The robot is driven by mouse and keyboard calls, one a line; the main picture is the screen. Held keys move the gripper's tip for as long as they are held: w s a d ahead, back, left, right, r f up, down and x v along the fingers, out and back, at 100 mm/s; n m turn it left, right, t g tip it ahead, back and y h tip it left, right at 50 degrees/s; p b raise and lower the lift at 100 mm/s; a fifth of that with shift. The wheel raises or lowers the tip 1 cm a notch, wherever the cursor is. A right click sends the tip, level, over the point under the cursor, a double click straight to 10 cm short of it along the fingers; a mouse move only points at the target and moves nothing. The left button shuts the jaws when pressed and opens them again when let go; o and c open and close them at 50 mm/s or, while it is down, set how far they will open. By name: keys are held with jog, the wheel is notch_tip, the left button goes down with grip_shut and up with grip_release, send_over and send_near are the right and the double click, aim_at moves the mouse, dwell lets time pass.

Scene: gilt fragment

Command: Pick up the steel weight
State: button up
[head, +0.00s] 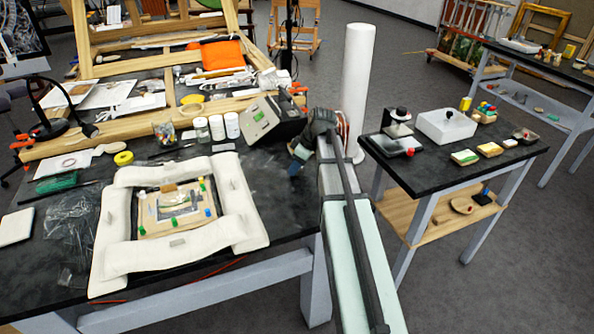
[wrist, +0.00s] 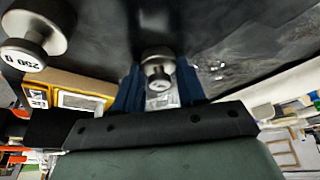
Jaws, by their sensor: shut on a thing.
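A small steel weight (wrist: 157,64) with a round knob shows between the two blue fingers of my gripper (wrist: 160,82) in the wrist view. The gripper is shut on it. The marking on its face is too small to read. In the head view my gripper (head: 294,168) is low over the right end of the black worktable (head: 285,205), and the weight there is hidden by the arm and fingers. I cannot tell whether the weight touches the tabletop. A larger steel weight (wrist: 40,35) marked 250 stands to the left in the wrist view.
A grey device (head: 272,122) stands just behind my gripper, with white-lidded jars (head: 232,125) to its left. A padded white frame (head: 120,225) around a gilt fragment (head: 178,208) fills the table's front left. A white column (head: 356,80) rises behind my arm.

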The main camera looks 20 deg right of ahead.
jog(key=shift+c, duration=1.3)
jog(key=shift+r, duration=0.1)
